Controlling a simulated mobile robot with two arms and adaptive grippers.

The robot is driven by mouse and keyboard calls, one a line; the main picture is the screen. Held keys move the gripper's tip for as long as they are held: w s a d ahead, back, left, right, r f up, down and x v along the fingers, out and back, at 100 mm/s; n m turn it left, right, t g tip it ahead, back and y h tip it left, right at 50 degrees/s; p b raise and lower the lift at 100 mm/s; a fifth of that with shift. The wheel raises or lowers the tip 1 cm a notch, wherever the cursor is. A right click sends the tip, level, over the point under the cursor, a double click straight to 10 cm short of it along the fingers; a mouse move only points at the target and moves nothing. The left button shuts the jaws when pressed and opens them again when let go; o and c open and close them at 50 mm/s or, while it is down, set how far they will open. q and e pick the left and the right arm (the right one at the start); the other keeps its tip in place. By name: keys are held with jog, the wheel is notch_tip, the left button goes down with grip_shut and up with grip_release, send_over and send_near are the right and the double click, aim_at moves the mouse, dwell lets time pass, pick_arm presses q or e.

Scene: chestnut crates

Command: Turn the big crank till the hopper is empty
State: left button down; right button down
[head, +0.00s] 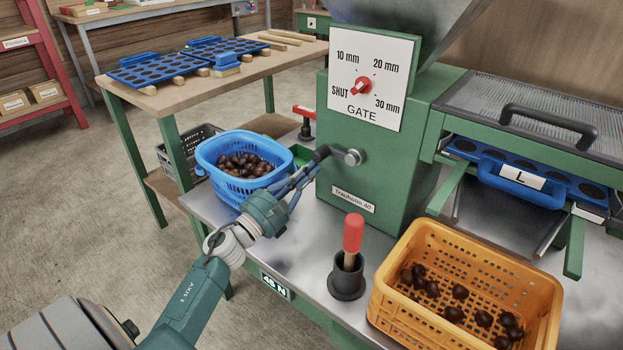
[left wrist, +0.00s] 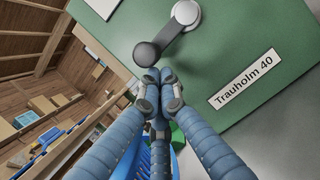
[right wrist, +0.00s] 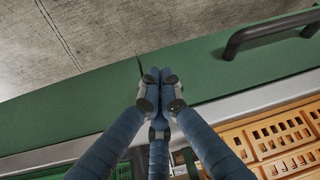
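The big crank (head: 352,157) is on the front of the green machine, its short arm pointing left to a dark handle (left wrist: 147,54). My left gripper (head: 314,166) is at that handle with its fingers together. In the left wrist view the handle end shows just beyond the fingertips, not between them; I cannot tell whether they touch. The grey hopper (head: 415,25) is cut off at the top and its inside is hidden. A red gate knob (head: 363,86) sits on the white dial plate; its exact setting is unclear. My right gripper (right wrist: 151,80) is shut and empty, over green metal.
A blue basket (head: 207,160) of chestnuts stands left of the machine. An orange crate (head: 400,310) with several chestnuts stands at front right. A red-handled tool (head: 353,235) stands in a black cup between. A blue tray marked L (head: 522,178) sits under the mesh.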

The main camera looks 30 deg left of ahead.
pick_arm(q)
jog(key=shift+a+r, duration=0.2)
jog(key=shift+r, duration=0.55)
jog(key=v, duration=1.2)
